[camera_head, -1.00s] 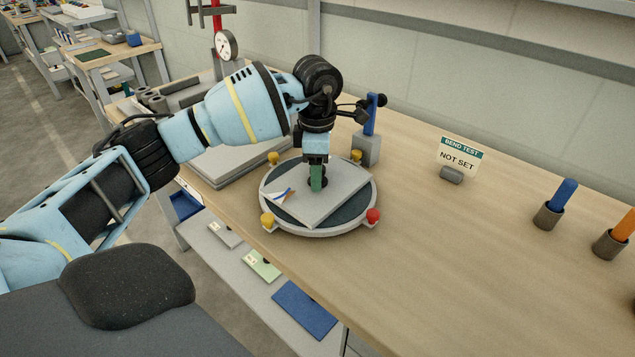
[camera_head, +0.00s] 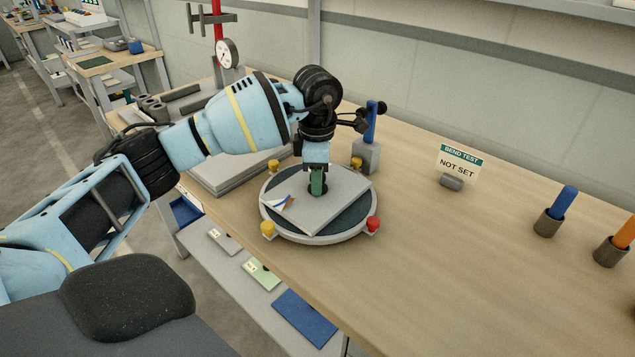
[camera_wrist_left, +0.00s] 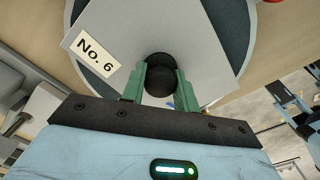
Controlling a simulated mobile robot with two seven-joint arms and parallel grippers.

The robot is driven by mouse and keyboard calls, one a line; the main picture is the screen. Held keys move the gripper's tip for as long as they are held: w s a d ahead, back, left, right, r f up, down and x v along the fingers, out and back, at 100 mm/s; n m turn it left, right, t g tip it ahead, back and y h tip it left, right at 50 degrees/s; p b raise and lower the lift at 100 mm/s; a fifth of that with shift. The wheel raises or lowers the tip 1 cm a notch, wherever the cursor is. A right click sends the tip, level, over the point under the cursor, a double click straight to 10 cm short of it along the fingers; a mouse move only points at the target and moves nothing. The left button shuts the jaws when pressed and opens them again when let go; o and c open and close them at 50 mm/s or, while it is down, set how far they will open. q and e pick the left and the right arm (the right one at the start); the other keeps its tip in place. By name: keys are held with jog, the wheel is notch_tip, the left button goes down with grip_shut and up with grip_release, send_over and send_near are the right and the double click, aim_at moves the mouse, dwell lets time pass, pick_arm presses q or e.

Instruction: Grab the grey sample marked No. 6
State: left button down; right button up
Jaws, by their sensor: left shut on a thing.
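The grey sample (camera_head: 325,209) is a flat square plate on the round dark turntable (camera_head: 357,223). In the left wrist view the grey sample (camera_wrist_left: 196,38) bears a label reading No. 6 (camera_wrist_left: 97,57). A black round knob (camera_wrist_left: 160,77) stands up from its middle. My left gripper (camera_head: 317,189) points down over the plate's centre. In the left wrist view its green fingers (camera_wrist_left: 160,85) are shut on the knob, one on each side. I cannot tell whether the plate is clear of the turntable. My right gripper is not in view.
Yellow knobs (camera_head: 267,229) and a red knob (camera_head: 373,223) ring the turntable. A blue-handled stand (camera_head: 367,150) is behind it. A sign (camera_head: 458,163) reads BEND TEST, NOT SET. Blue (camera_head: 556,211) and orange (camera_head: 617,240) handles stand in cups at right. The bench between is clear.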

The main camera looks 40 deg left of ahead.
pick_arm(q)
jog(key=shift+r, duration=0.55)
notch_tip(320, 180, up, 2)
jog(key=shift+r, duration=0.15)
jog(key=s+d, duration=0.3)
jog(key=s, duration=0.4)
jog(key=s+d+r, duration=0.1)
jog(key=s+d, duration=0.2)
jog(key=s, duration=0.4)
jog(key=shift+s+d+r+b, duration=0.15)
jog(key=shift+s+r+b, duration=0.15)
jog(key=shift+s+b, duration=0.15)
